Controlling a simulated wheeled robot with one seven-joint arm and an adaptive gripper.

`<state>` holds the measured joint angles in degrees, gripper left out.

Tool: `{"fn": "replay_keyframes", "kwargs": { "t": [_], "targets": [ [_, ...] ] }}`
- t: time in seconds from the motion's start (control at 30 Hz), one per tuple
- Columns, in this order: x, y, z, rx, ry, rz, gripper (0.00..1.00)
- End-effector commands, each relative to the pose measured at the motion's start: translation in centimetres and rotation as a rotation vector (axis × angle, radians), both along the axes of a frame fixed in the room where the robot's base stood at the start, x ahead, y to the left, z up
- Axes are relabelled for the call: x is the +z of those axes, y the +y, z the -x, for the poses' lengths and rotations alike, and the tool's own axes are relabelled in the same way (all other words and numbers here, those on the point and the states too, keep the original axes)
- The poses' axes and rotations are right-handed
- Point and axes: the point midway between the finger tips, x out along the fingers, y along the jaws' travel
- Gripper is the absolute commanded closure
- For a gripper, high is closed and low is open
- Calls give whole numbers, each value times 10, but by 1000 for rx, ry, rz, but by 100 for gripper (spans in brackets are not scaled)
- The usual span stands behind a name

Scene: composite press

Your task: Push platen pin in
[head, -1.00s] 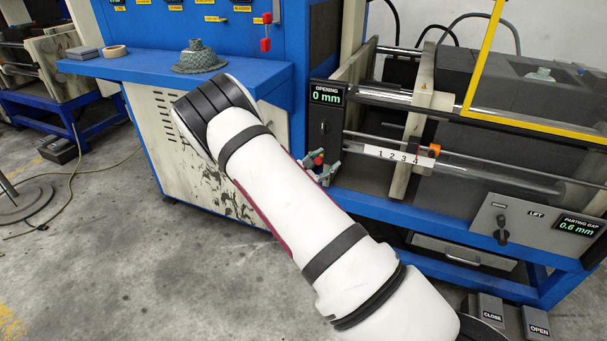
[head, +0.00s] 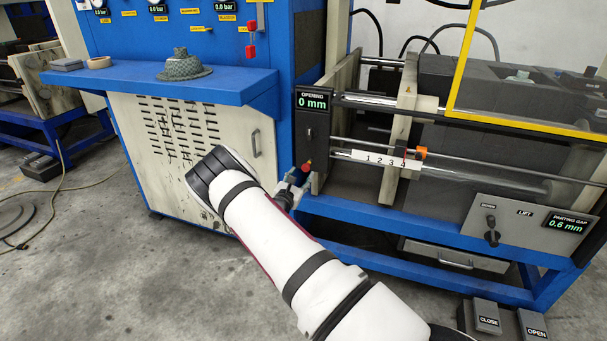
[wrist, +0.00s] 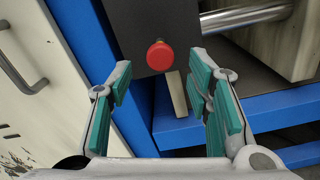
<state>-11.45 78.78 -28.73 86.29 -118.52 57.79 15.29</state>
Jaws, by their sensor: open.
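The platen pin appears to be the round red knob (wrist: 160,56) on the dark end plate (wrist: 155,22) in the wrist view. In the head view a small red knob (head: 307,166) shows at the lower part of the plate under the opening display. My gripper (wrist: 160,82) is open, with teal pads on both sides and nothing between them. The knob sits roughly centred between the fingertips in the picture, just beyond them, and no contact shows. In the head view my gripper (head: 292,187) is small and partly hidden behind my arm.
The opening display (head: 313,101) reads 0 mm, and the parting gap display (head: 567,224) reads 0.6 mm. A blue press frame (head: 380,232) runs below the plate. A blue cabinet shelf (head: 215,88) juts out at left. Grey floor lies open in front.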

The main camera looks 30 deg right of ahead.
Motion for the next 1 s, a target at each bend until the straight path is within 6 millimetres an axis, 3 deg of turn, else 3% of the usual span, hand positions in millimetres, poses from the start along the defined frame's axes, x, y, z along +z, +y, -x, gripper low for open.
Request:
{"fn": "replay_keyframes", "kwargs": {
  "t": [0.23, 0.67, 0.87, 1.0],
  "targets": [
    [-1, -27, -20, -2, -1, -2, 54],
    [0, -33, -26, 0, 0, 0, 54],
    [0, -33, -26, 0, -1, -1, 100],
    [0, -33, -26, -1, 0, 0, 100]
  ]
}}
